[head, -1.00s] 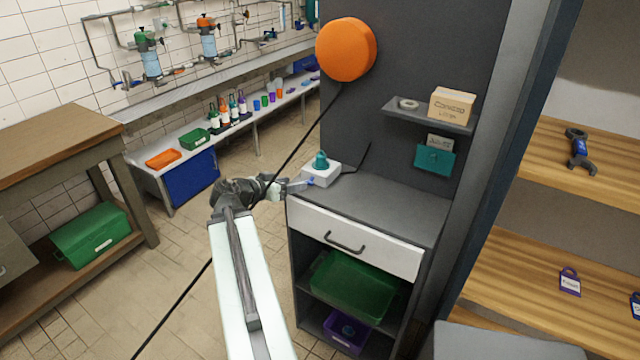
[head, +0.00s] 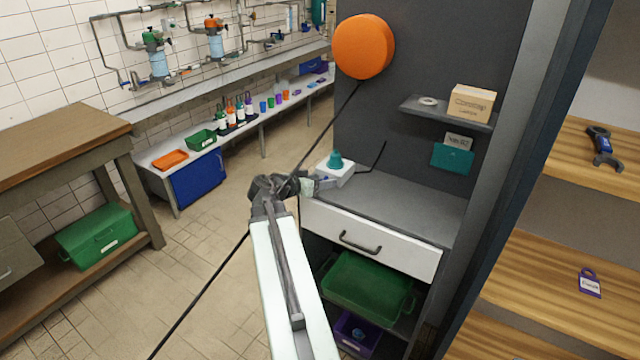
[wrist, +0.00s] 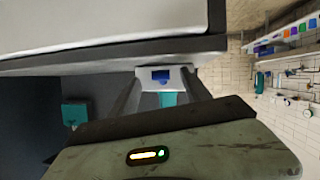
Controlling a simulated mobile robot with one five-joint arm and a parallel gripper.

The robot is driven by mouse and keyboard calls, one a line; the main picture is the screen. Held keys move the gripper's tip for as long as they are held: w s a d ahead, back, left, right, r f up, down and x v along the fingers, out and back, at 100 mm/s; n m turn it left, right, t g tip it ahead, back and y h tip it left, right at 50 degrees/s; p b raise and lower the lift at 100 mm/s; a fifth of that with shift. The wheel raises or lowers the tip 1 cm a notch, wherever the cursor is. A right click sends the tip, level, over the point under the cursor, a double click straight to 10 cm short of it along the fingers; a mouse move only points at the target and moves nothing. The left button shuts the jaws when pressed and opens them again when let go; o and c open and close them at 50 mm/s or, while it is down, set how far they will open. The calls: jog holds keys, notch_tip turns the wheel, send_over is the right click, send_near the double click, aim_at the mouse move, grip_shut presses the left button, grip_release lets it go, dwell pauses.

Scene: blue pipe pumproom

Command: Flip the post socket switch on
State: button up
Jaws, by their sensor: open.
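The post socket (head: 335,174) is a small white box on the near left corner of the grey cabinet top. A teal plug (head: 335,158) stands in it. In the wrist view the socket's white face (wrist: 178,76) shows a dark blue switch (wrist: 160,77), with the teal plug (wrist: 168,99) beside it. My gripper (head: 322,184) is open at the front left of the socket. In the wrist view its two fingers (wrist: 160,92) lie either side of the socket face. I cannot tell whether a fingertip touches the switch.
The cabinet top (head: 400,205) is clear right of the socket. A white drawer (head: 370,240) lies below it. A shelf (head: 450,112) with a cardboard box (head: 472,103) hangs above. A black cable (head: 310,140) runs from an orange reel (head: 363,46) behind my arm. Open floor lies left.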

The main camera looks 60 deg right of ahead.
jog(key=shift+w, duration=0.1)
jog(key=shift+a, duration=0.1)
jog(key=c, duration=1.2)
jog(key=shift+w+a, duration=0.1)
jog(key=shift+w, duration=0.05)
grip_shut()
jog(key=r+y+p, duration=0.1)
jog(key=p, duration=0.2)
jog(key=shift+r, duration=0.1)
jog(key=y+p, duration=0.1)
jog(key=p, duration=0.1)
jog(key=r+y+p, duration=0.1)
jog(key=p, duration=0.1)
jog(key=shift+d, duration=0.3)
jog(key=y+p, duration=0.1)
jog(key=p, duration=0.1)
jog(key=y+p, duration=0.1)
jog(key=p, duration=0.1)
jog(key=shift+d+r+n+t+y+p, duration=0.15)
jog(key=shift+d+n+t+y+p, duration=0.05)
jog(key=shift+n+t+y+p, duration=0.15)
jog(key=shift+d+y+p, duration=0.1)
jog(key=shift+y+p, duration=0.65)
jog(key=shift+p, duration=0.05)
jog(key=shift+s, duration=0.2)
